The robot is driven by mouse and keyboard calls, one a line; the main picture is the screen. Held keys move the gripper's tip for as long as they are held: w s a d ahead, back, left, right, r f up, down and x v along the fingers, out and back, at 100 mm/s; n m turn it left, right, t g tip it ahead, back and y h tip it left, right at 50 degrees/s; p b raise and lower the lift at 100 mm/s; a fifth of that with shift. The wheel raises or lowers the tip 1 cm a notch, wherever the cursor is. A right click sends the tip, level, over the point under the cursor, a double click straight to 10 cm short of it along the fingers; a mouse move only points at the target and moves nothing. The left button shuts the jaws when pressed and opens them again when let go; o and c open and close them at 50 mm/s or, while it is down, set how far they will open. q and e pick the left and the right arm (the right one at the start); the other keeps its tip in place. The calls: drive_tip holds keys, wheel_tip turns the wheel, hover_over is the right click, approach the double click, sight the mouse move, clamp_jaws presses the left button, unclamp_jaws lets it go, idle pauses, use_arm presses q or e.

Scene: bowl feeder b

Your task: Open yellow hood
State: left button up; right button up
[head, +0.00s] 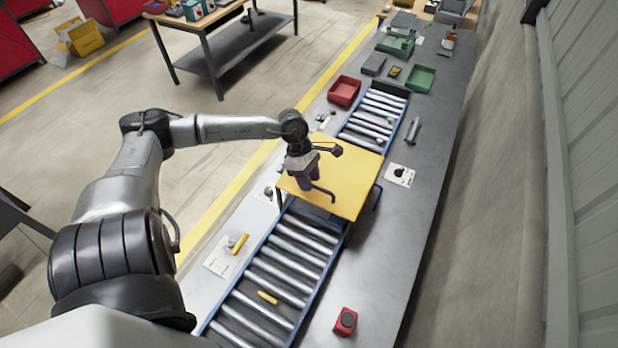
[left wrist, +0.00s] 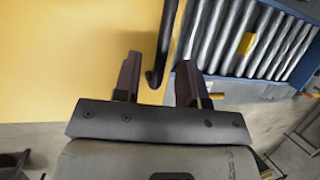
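The yellow hood (head: 345,170) is a flat yellow panel standing over the roller conveyor in the middle of the bench. It fills the left of the left wrist view (left wrist: 60,60). Its black handle (head: 322,191) is a bent bar on the near side of the panel. My left gripper (head: 309,184) is at the handle. In the left wrist view the two fingers (left wrist: 160,88) are spread apart, with the black handle bar (left wrist: 160,60) between them and a gap on each side. My right gripper is not in view.
The roller conveyor (head: 272,268) runs along the bench under the hood, with a yellow piece (head: 267,297) on its rollers. A red button box (head: 345,321) stands at the right front. Red (head: 344,91) and green (head: 419,79) bins stand behind. The bench (head: 400,240) right of the hood is mostly clear.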

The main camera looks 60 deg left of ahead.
use_arm(q)
drive_tip(key=shift+c, duration=0.5)
clamp_jaws()
